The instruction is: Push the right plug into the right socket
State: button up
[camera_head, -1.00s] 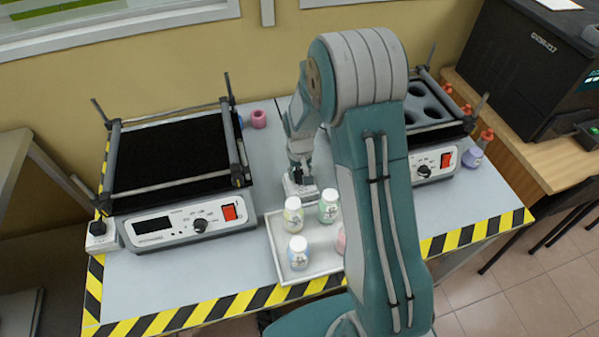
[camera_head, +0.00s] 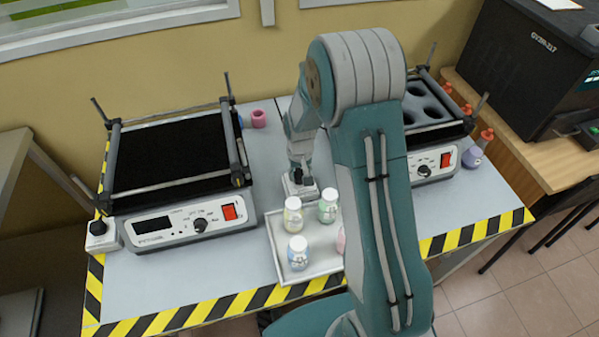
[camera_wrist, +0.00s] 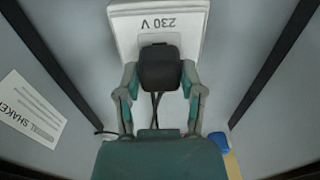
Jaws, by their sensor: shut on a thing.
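The right plug (camera_wrist: 160,68) is a black block with a dark cable trailing from it. My gripper (camera_wrist: 160,85) is shut on it, with one finger on each side. The right socket (camera_wrist: 158,24) is a white block marked "230 V", and the plug is up against its face in the wrist view. Whether the plug is fully seated cannot be told. In the head view the white socket (camera_head: 300,190) stands on the table behind the tray, with my gripper (camera_head: 300,174) directly over it and the plug mostly hidden.
A shaker (camera_head: 180,228) stands at the left, with another socket and plug (camera_head: 101,237) beside it. A tray (camera_head: 285,276) with several bottles lies in front of my gripper. A second device (camera_head: 432,163) stands at the right, partly hidden by my arm.

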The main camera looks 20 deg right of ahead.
jog(key=shift+f, duration=0.3)
jog(key=o, duration=1.1)
jog(key=shift+o, duration=0.2)
notch_tip(320, 180, up, 11)
jog(key=shift+w+f, duration=0.1)
jog(key=shift+r, duration=0.55)
